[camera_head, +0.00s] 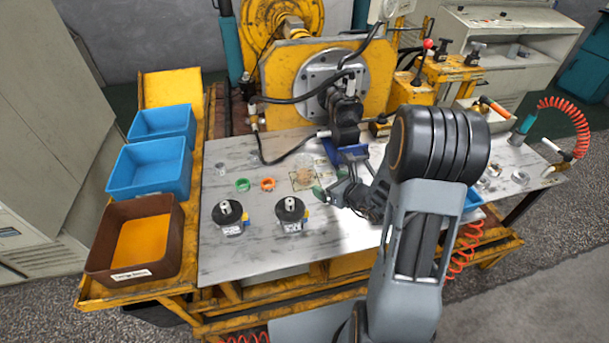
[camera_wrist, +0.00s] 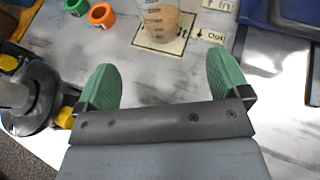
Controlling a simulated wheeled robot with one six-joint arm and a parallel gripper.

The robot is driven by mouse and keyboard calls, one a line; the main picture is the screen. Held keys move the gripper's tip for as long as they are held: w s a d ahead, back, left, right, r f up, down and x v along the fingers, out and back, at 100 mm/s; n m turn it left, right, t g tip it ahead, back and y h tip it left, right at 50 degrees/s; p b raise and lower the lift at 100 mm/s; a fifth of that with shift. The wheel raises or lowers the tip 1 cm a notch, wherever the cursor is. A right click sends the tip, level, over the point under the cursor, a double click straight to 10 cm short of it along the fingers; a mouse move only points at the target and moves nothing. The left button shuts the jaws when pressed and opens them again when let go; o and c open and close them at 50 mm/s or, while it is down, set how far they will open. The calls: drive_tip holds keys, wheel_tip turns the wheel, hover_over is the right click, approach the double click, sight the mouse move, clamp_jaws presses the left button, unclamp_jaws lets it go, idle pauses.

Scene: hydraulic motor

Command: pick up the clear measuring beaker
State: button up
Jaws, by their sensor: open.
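The clear measuring beaker (camera_wrist: 160,20) stands on a marked card (camera_wrist: 178,44) at the top of the wrist view. It has graduation marks and looks brownish inside; its top is cut off by the frame edge. In the head view the beaker (camera_head: 305,174) is small and faint near the table's middle, on the same card. My gripper (camera_wrist: 165,85) is open, with green pads spread wide and nothing between them. The beaker lies ahead of the pads, apart from them. In the head view my gripper (camera_head: 325,193) is just right of and nearer than the beaker.
Green (camera_wrist: 76,6) and orange (camera_wrist: 101,15) rings lie left of the beaker. Two black-topped motor parts (camera_head: 229,215) (camera_head: 290,212) stand at the table's front. A blue fixture (camera_head: 345,152) stands behind my gripper. Bins (camera_head: 150,168) line the left side.

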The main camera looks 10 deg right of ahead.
sight(310, 176)
drive_tip(key=x, duration=0.7)
drive_tip(key=shift+w+f, duration=0.2)
drive_tip(key=shift+w, duration=0.05)
drive_tip(key=shift+x, duration=2.85)
drive_tip(key=shift+s+f, duration=0.1)
drive_tip(key=shift+s, duration=0.05)
drive_tip(key=shift+c, duration=0.2)
drive_tip(key=c, duration=1)
